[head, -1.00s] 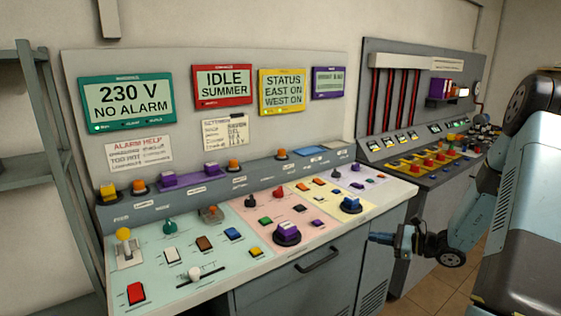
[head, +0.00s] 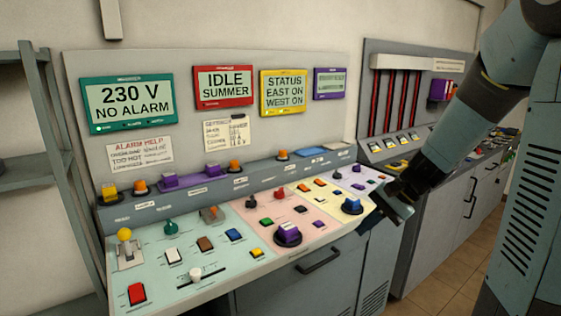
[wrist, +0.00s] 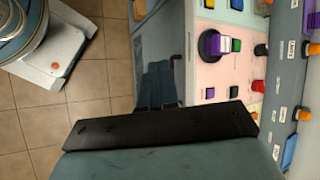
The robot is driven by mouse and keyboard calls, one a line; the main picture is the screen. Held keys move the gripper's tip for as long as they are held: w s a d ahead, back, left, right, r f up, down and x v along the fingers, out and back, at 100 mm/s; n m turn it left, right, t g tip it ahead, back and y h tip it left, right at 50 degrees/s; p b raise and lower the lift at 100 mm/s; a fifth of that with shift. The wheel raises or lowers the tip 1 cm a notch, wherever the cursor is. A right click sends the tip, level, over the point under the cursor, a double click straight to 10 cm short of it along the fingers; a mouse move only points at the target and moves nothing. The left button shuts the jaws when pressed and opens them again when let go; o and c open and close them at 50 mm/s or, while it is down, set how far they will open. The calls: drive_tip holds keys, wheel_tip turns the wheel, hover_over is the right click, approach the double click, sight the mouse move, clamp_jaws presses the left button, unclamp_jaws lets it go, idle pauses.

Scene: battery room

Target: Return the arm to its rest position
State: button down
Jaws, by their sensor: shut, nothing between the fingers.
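My arm reaches down from the upper right in the head view. My gripper (head: 380,220) is at its lower end, dark and partly hard to make out, by the right front corner of the coloured control desk (head: 275,262). In the wrist view my gripper (wrist: 158,68) shows as two blue-grey fingers side by side, shut with nothing between them. The desk's purple knob (wrist: 213,45) and its pale panels lie to the right of the fingers there. I cannot tell how close the gripper is to the desk edge.
A second grey console (head: 385,152) stands behind my arm at the right. Grey shelving (head: 40,180) stands at the left. A desk drawer handle (head: 318,261) sticks out at the front. Tiled floor (wrist: 100,95) lies open left of the gripper in the wrist view.

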drive_tip(key=s+d+r+n+t+h, duration=0.3)
drive_tip(key=s+r+n+t+h, duration=0.2)
drive_tip(key=s+r, duration=0.7)
drive_tip(key=shift+s+n+h, duration=1.4)
drive_tip(key=shift+s+n, duration=0.1)
drive_tip(key=shift+s, duration=0.25)
drive_tip(key=shift+r, duration=0.1)
